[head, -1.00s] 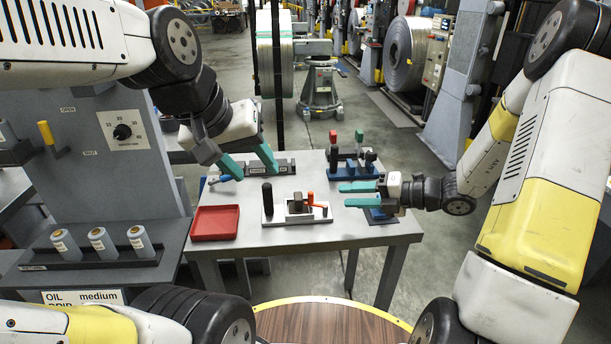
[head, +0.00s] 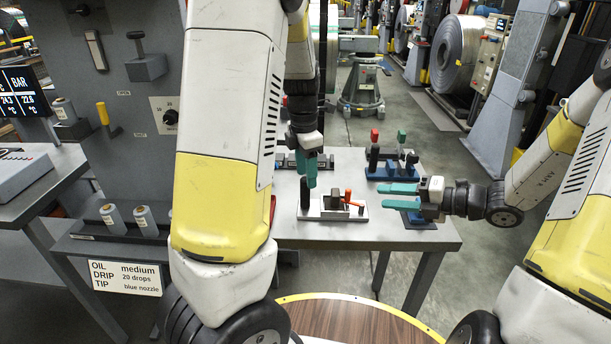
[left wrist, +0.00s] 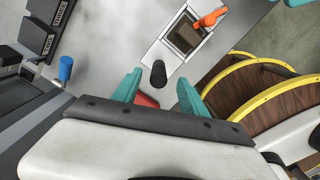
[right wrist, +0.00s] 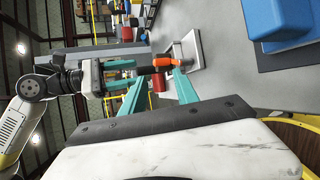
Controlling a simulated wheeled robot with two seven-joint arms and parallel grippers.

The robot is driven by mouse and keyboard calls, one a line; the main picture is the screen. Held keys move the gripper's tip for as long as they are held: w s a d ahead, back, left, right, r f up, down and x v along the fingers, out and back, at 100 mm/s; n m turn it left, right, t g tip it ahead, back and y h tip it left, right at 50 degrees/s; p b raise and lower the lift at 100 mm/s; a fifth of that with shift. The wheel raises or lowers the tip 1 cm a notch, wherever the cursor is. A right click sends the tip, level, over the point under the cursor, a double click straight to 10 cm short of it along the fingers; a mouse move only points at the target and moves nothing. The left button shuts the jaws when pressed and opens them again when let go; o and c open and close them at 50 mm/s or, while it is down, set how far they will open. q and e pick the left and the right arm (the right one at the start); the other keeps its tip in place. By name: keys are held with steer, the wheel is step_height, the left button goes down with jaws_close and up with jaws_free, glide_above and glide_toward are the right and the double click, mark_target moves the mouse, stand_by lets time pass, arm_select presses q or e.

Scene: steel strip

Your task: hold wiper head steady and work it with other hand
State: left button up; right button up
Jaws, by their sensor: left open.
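The wiper head is a pale plate (head: 338,214) on the table, with a black upright handle (head: 305,193), a brown-grey block (head: 332,203) and an orange lever (head: 348,196). My left gripper (head: 308,172) is open, pointing down just above the black handle. In the left wrist view, the handle (left wrist: 158,73) lies ahead of the gap between the teal fingers (left wrist: 158,93), apart from them. My right gripper (head: 400,197) is open and empty, right of the plate, fingers pointing left toward the orange lever. In the right wrist view, the lever (right wrist: 165,61) shows ahead of the fingers (right wrist: 158,88).
A blue stand (head: 393,172) with red and green handles is at the table's back right. A dark rack (head: 287,161) is at the back left.

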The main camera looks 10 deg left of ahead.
mark_target(305, 198)
arm_select(q)
steer(key=shift+w+a+f+n, duration=0.1)
steer(key=shift+a+f+n, duration=0.05)
steer(key=shift+f+n, duration=0.6)
steer(key=shift+f, duration=3.85)
jaws_close()
